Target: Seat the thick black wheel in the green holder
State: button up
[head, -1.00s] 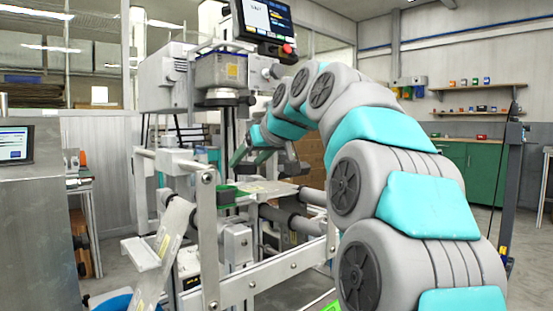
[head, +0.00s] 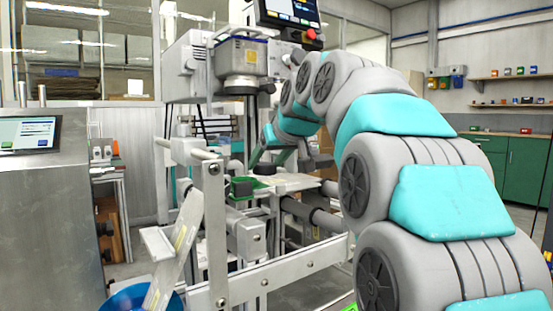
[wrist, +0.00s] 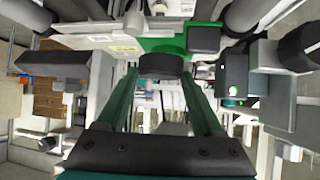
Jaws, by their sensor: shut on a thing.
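The thick black wheel (wrist: 160,65) is between the tips of my gripper (wrist: 161,76) in the wrist view. The gripper's two long green fingers are shut on it. The green holder (wrist: 171,43) is a bright green plate just beyond the wheel, with a dark block (wrist: 204,39) on its right. I cannot tell whether wheel and holder touch. In the head view the green holder (head: 258,192) is on the machine's front, with my gripper (head: 268,162) just above and to its right. A small dark shape below the fingers there is probably the wheel (head: 263,169).
A pale plate (head: 290,183) lies right of the holder, above dark rollers (head: 325,222). A metal frame bar (head: 215,230) stands in front of the machine. The machine's head (head: 240,62) hangs above. A steel cabinet with a screen (head: 28,134) is at the left.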

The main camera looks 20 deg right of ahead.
jog(key=w+a+p, duration=0.1)
jog(key=w, duration=0.2)
jog(key=w+a+p, duration=0.1)
jog(key=w, duration=0.3)
jog(key=w+a+p, duration=0.1)
jog(key=w+p, duration=0.1)
jog(key=w, duration=0.1)
jog(key=shift+w+a+f, duration=0.1)
jog(key=shift+w+a, duration=0.05)
jog(key=shift+w, duration=0.05)
notch_tip(320, 180, down, 2)
jog(key=shift+a+f+b, duration=0.1)
jog(key=shift+f+b, duration=0.05)
jog(key=shift+b, duration=0.7)
jog(key=shift+f+b, duration=0.35)
jog(key=shift+f, duration=0.3)
jog(key=o, duration=1.5)
jog(key=shift+o, duration=0.2)
jog(key=shift+s+r, duration=0.1)
jog(key=v, duration=0.7)
jog(key=shift+s+r, duration=0.2)
jog(key=shift+s, duration=0.1)
